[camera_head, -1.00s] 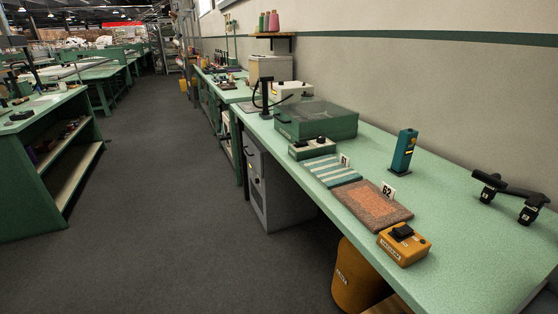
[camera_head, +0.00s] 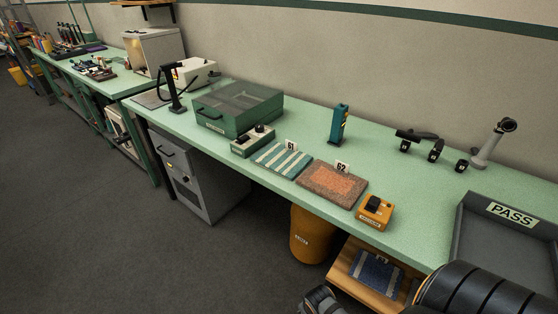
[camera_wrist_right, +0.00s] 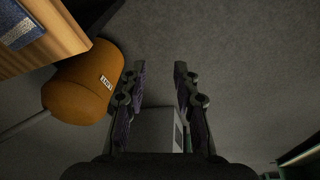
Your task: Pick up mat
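A teal and white striped mat (camera_head: 282,160) lies flat on the green bench by the tag 61 (camera_head: 291,146). An orange-brown mat with a darker border (camera_head: 332,185) lies beside it by the tag 62 (camera_head: 342,168). A blue mat with a pale stripe (camera_head: 377,272) lies on a wooden shelf (camera_head: 345,269) below the bench; its corner (camera_wrist_right: 18,25) also shows in the right wrist view. My right gripper (camera_wrist_right: 160,75) is open and empty, over the dark floor, apart from every mat. My left gripper is out of view.
An orange bin (camera_head: 312,235) stands under the bench, close to the right gripper's side. On the bench are an orange switch box (camera_head: 375,211), a green lidded case (camera_head: 238,108), a teal device (camera_head: 338,124) and a grey PASS tray (camera_head: 470,222). A grey cabinet (camera_head: 200,180) stands below.

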